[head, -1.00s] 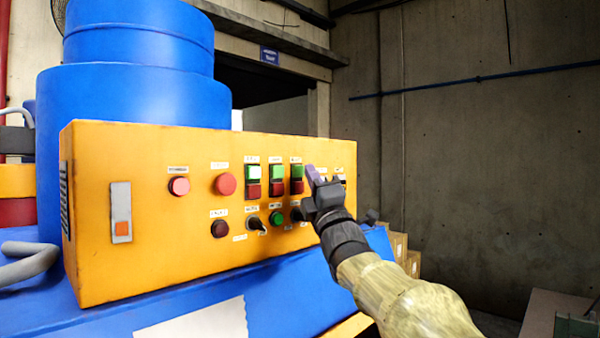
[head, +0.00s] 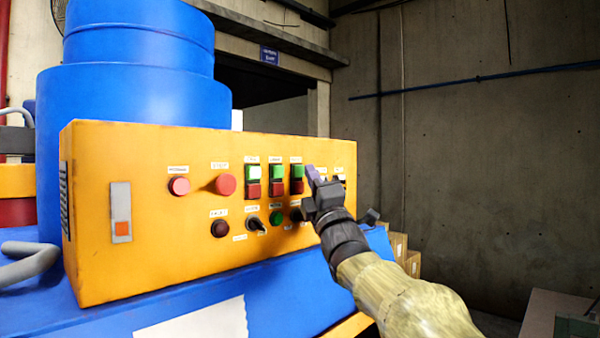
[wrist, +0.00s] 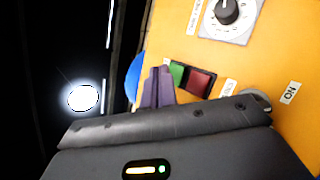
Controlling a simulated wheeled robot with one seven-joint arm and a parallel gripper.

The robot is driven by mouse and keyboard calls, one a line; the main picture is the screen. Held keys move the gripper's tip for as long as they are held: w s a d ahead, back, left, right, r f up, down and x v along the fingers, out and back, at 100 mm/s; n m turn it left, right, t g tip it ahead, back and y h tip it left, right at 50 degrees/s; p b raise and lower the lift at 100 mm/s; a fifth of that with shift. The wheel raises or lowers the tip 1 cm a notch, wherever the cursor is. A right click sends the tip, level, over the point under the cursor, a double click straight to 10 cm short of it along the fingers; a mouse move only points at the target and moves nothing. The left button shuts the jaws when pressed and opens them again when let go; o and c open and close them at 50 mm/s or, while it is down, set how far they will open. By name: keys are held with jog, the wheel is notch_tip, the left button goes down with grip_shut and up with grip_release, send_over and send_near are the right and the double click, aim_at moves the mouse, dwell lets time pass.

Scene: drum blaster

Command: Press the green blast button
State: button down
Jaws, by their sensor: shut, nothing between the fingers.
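The orange control panel (head: 150,250) has three green-over-red button pairs near its top right. Their green halves are a pale, seemingly lit left one (head: 253,172), a middle one (head: 277,171) and a right one (head: 296,171). The labels are too small to read, so I cannot tell which is the blast button. My gripper (head: 312,175) is shut and empty, just right of the right pair in the head view. In the wrist view its purple fingers (wrist: 157,87) appear beside a green button (wrist: 177,73) and a red button (wrist: 201,82); contact is unclear.
Round red buttons (head: 225,184) and a selector switch (head: 256,224) share the panel. A black dial (wrist: 228,11) shows near my gripper in the wrist view. A blue drum (head: 135,100) stands behind the panel. The space to the right, before the concrete wall (head: 470,150), looks open.

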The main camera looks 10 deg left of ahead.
jog(key=shift+a, duration=0.1)
jog(key=shift+w+a, duration=0.25)
jog(key=shift+w+a, duration=0.3)
jog(key=shift+a, duration=0.05)
dwell(1.1)
jog(key=shift+d+b, duration=0.1)
jog(key=shift+b, duration=0.25)
jog(key=shift+s+d+f, duration=0.1)
jog(key=shift+s, duration=0.05)
jog(key=shift+s+d+b, duration=0.4)
jog(key=shift+d+b, duration=0.1)
jog(key=shift+b, duration=0.25)
